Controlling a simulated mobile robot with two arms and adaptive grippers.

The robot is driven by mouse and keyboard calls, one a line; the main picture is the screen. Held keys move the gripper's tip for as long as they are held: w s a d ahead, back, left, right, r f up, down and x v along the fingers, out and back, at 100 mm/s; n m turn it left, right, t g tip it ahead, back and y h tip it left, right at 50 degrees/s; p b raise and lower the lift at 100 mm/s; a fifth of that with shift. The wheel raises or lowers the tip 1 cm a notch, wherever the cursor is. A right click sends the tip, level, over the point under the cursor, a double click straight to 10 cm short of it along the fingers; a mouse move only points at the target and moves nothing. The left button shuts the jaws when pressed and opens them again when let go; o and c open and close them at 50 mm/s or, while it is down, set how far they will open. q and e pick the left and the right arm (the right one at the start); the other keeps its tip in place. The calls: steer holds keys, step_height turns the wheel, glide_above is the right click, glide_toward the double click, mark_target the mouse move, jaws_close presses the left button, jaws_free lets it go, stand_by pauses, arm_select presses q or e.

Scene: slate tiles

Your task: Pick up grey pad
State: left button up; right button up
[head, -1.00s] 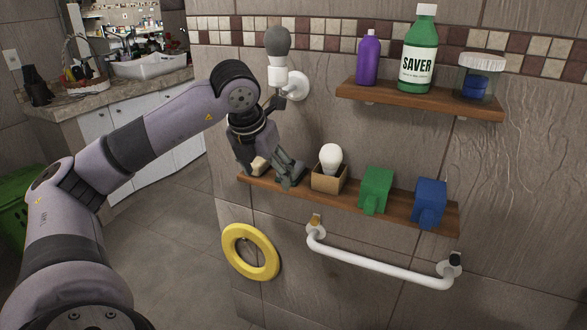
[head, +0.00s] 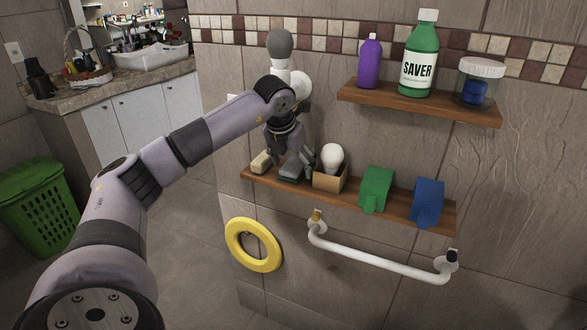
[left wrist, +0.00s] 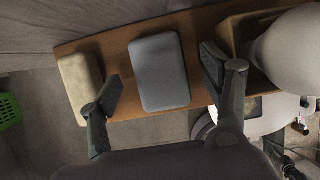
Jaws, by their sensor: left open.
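The grey pad (left wrist: 159,73) lies flat on the lower wooden shelf in the left wrist view. In the head view the grey pad (head: 291,170) shows partly behind my gripper. My left gripper (left wrist: 163,85) is open, with one finger on each side of the pad in the picture. I cannot tell whether either finger touches it. In the head view my left gripper (head: 291,155) is over the left part of the shelf. My right gripper is not in view.
On the lower shelf (head: 350,195), a beige block (head: 261,162) lies left of the pad. A small box (head: 330,179) with a white bulb (head: 332,155) stands close on its right. An upper shelf (head: 420,104) holds bottles.

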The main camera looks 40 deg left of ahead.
arm_select(q)
steer(key=shift+w+f, duration=0.1)
steer(key=shift+f, duration=0.15)
steer(key=shift+c, duration=0.4)
steer(key=c, duration=0.9)
